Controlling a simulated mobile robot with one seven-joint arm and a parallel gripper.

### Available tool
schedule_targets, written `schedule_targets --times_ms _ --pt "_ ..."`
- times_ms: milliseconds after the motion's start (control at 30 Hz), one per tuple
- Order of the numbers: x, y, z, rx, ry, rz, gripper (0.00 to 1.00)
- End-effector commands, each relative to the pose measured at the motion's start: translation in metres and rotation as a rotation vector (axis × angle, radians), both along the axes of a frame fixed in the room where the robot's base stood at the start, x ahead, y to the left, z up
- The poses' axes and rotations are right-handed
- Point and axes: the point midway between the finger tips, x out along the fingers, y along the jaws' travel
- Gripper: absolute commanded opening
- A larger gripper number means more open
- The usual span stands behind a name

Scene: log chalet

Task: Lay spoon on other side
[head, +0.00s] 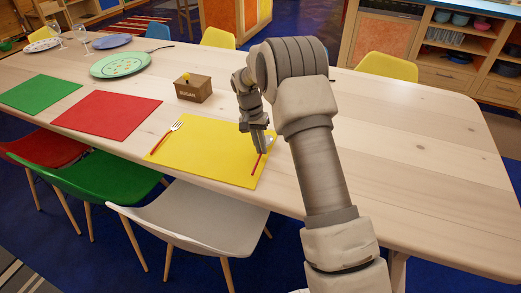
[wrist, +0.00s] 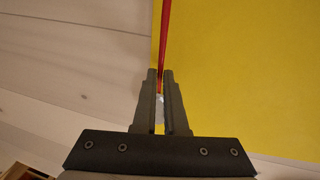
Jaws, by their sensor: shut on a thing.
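The spoon (head: 256,165) has a red handle and a pale metal end, and it lies along the right part of the yellow placemat (head: 205,143). Its red handle (wrist: 165,35) runs up from between my fingers in the wrist view, close to the mat's edge. My gripper (head: 262,150) points down at the spoon and is shut on it near where the handle meets the metal end. My fingers (wrist: 160,75) partly hide the metal end. A fork (head: 167,136) with a red handle lies along the mat's left side.
A wooden sugar box (head: 193,89) stands behind the mat. Red (head: 107,113) and green (head: 40,92) placemats lie to the left, with a green plate (head: 120,64) behind them. A white chair (head: 190,215) stands at the front edge. The table right of my arm is bare.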

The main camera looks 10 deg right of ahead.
Motion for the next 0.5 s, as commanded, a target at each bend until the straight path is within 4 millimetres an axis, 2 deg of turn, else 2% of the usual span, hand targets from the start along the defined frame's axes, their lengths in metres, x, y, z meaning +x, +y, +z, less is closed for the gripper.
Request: schedule_targets --times_ms 67,400,433,500 --pt "-0.0004 -0.0001 -0.0093 0.0 0.001 -0.001 0.0" --pt "-0.0004 0.0003 -0.0124 0.0 0.0 -0.001 0.0" --pt "-0.0003 0.0003 -0.0125 0.0 0.0 -0.001 0.12" --pt "-0.0004 0.0004 -0.0116 0.0 0.0 -0.001 0.24"
